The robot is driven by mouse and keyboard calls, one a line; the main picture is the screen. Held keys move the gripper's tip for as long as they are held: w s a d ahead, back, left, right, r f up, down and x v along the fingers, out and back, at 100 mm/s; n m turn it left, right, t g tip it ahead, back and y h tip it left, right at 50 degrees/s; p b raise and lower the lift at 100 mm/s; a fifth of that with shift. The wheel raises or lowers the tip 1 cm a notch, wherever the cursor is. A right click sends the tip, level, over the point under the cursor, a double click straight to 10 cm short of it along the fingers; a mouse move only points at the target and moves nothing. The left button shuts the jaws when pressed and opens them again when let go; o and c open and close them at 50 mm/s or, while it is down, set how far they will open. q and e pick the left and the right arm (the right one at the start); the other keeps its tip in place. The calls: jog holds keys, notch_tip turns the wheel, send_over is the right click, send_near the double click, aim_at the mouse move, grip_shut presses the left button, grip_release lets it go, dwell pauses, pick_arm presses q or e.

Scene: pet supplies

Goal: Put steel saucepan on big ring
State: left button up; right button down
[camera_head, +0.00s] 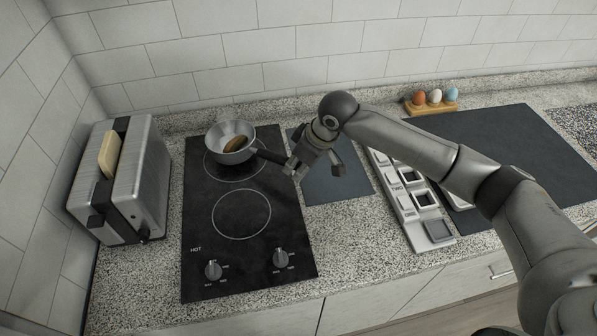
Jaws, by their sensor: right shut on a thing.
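The steel saucepan (215,143) is at the back of the black hob, upright, with a brown oblong item (235,144) in it. Its dark handle (270,156) points right. My right gripper (293,164) is shut on the handle's end. The pan is over the back part of the rear ring (234,181), hiding some of it; I cannot tell if its base touches the hob. My left gripper is not in view.
A toaster (150,180) with bread stands left of the hob (200,260). A dark mat (340,188), a white labelled tray (408,210), an egg holder (432,108) and a large dark board (520,150) are to the right. Tiled walls close the back and left.

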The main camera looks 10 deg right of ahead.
notch_tip(320, 180, down, 2)
jog(key=shift+p, duration=0.55)
jog(key=shift+w+f, duration=0.1)
jog(key=shift+f, duration=0.25)
jog(key=c, duration=1.2)
grip_release()
jog(key=shift+s+f, duration=0.1)
jog(key=shift+s, duration=0.1)
jog(key=shift+c, duration=0.2)
jog(key=b+v, duration=0.2)
jog(key=v, duration=1)
